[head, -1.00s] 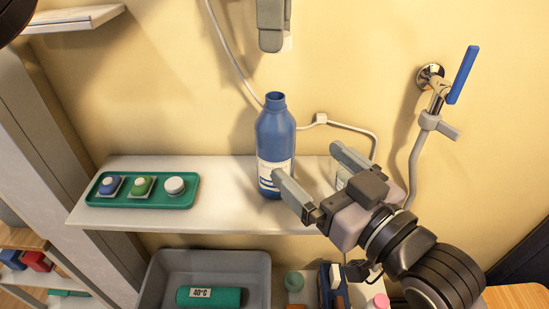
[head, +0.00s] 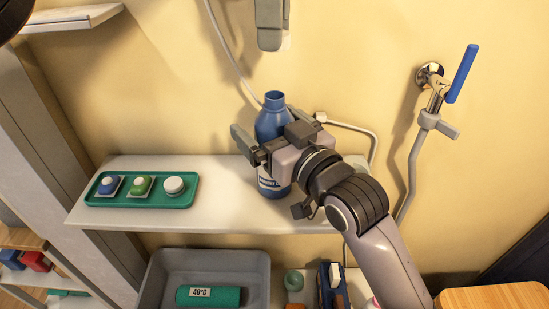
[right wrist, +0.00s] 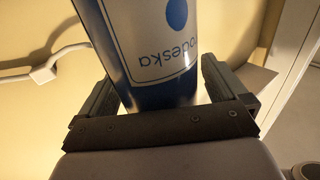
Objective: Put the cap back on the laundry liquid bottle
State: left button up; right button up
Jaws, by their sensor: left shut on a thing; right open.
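The blue laundry liquid bottle (head: 271,123) stands upright on the white shelf with its neck open and no cap on it. My right gripper (head: 277,136) is open around the bottle's body, one finger on each side. In the right wrist view the labelled bottle (right wrist: 150,50) is between the two fingers (right wrist: 155,82), with a visible gap at the left one. My left gripper (head: 270,38) is at the top, above the bottle's neck, and shut. What it holds is hidden, and I cannot make out the cap.
A green tray (head: 110,198) with a blue, a green and a white round item is on the shelf (head: 225,215), left of the bottle. A grey basin (head: 256,262) is below. A pipe and blue-handled tap (head: 462,75) are on the wall at right.

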jog(key=c, duration=1.5)
pick_arm(q)
jog(key=shift+f, duration=2.5)
jog(key=shift+f, duration=0.1)
jog(key=shift+f, duration=0.8)
jog(key=shift+d+f, duration=0.1)
jog(key=shift+f, duration=0.45)
